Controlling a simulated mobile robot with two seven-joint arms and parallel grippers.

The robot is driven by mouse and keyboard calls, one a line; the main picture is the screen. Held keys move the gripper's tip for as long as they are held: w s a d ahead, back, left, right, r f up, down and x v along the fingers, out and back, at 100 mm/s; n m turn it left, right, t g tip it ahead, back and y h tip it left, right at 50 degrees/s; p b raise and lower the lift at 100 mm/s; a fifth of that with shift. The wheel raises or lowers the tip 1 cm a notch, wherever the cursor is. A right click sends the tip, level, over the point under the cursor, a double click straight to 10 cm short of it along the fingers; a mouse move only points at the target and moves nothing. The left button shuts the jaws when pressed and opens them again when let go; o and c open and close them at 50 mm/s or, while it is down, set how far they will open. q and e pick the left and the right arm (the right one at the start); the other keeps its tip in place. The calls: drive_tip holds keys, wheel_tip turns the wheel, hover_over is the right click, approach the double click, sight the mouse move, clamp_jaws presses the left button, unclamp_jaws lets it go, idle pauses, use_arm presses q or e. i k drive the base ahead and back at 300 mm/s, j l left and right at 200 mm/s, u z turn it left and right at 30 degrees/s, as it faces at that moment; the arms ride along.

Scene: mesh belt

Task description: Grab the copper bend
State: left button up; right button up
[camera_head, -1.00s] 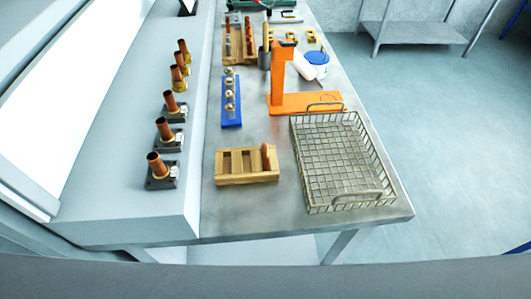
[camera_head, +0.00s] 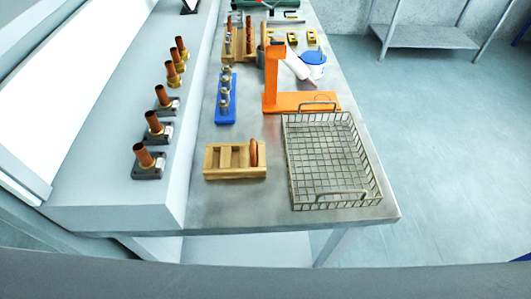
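A copper-coloured piece (camera_head: 254,153) stands in the right-hand slot of a small wooden rack (camera_head: 222,174) near the front of the metal table. It looks like the copper bend, but its curve is hard to make out at this size. The rack's other slots look empty. More copper pieces (camera_head: 249,36) stand in a wooden rack (camera_head: 239,58) at the far end of the table. Neither of my grippers is in view.
A wire basket (camera_head: 378,190) stands right of the small rack and looks empty. An orange stand (camera_head: 272,78) and a blue rack with metal fittings (camera_head: 227,117) are behind. Several copper tubes on bases (camera_head: 144,156) line the ledge at left. Bare tabletop (camera_head: 240,206) lies in front.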

sight(253, 152)
drive_tip(key=k+l, duration=0.1)
drive_tip(key=l, duration=0.35)
drive_tip(key=l+u, duration=0.15)
drive_tip(key=l, duration=0.3)
drive_tip(key=k+l, duration=0.2)
drive_tip(key=l, duration=0.2)
drive_tip(key=k+l+u, duration=0.15)
drive_tip(key=l, duration=0.3)
drive_tip(key=i, duration=0.05)
